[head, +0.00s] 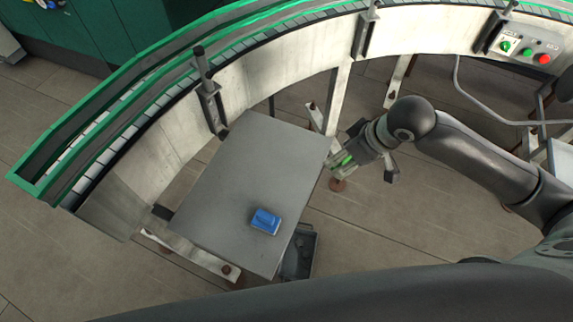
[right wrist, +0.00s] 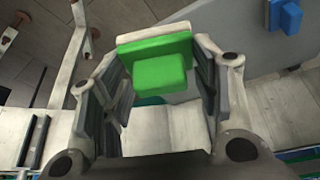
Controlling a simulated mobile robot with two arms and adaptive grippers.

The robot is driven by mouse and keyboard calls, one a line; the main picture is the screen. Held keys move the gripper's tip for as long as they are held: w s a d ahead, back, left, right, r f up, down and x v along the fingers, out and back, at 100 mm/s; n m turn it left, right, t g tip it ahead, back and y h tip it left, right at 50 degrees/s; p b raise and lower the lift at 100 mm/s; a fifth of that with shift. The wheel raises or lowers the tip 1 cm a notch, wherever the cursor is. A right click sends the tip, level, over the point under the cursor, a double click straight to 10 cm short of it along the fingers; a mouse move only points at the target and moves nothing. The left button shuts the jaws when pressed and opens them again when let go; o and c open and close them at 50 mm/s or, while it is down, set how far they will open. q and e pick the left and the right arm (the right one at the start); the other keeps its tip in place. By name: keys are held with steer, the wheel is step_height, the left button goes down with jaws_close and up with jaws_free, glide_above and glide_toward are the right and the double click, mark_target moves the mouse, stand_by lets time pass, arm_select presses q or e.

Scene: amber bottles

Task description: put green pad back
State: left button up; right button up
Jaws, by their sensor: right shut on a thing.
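The green pad (right wrist: 155,55) is a flat bright green piece with a raised block on it. In the right wrist view it sits between the fingers of my right gripper (right wrist: 160,80), which is shut on it. In the head view my right gripper (head: 345,158) is just off the right edge of the grey table (head: 235,200), and only a little of the green pad (head: 341,162) shows. A similar blue pad (head: 265,221) lies on the table near its front right; it also shows in the right wrist view (right wrist: 286,15). My left gripper is not in view.
A curved conveyor (head: 170,92) with green rails runs behind and left of the table. A control box with red and green buttons (head: 526,48) is at the upper right. A dark bin (head: 301,254) stands beside the table's front right. Most of the tabletop is clear.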

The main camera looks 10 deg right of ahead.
steer(key=shift+w+d+r+n, duration=0.15)
steer(key=shift+d+r+n, duration=0.2)
steer(key=shift+n, duration=0.45)
steer(key=shift+d+r+n+g+y, duration=0.55)
steer(key=shift+r+n, duration=0.25)
steer(key=shift+n, duration=0.4)
steer(key=w+a+f+p, duration=0.1)
steer(key=w+a+f, duration=0.1)
steer(key=a+f, duration=0.1)
steer(key=w+a+f, duration=0.2)
steer(key=a, duration=0.2)
steer(key=w+a+f+p, duration=0.1)
steer(key=w+a+f, duration=0.2)
steer(key=a, duration=0.1)
steer(key=shift+w+f+p, duration=0.1)
steer(key=shift+f+p, duration=0.25)
steer(key=shift+w+a+f, duration=0.2)
steer(key=shift+a+f, duration=0.05)
steer(key=shift+f, duration=0.15)
step_height(320, 180, down, 2)
steer(key=shift+f+p, duration=0.1)
steer(key=shift+p, duration=0.5)
steer(key=shift+f, duration=0.55)
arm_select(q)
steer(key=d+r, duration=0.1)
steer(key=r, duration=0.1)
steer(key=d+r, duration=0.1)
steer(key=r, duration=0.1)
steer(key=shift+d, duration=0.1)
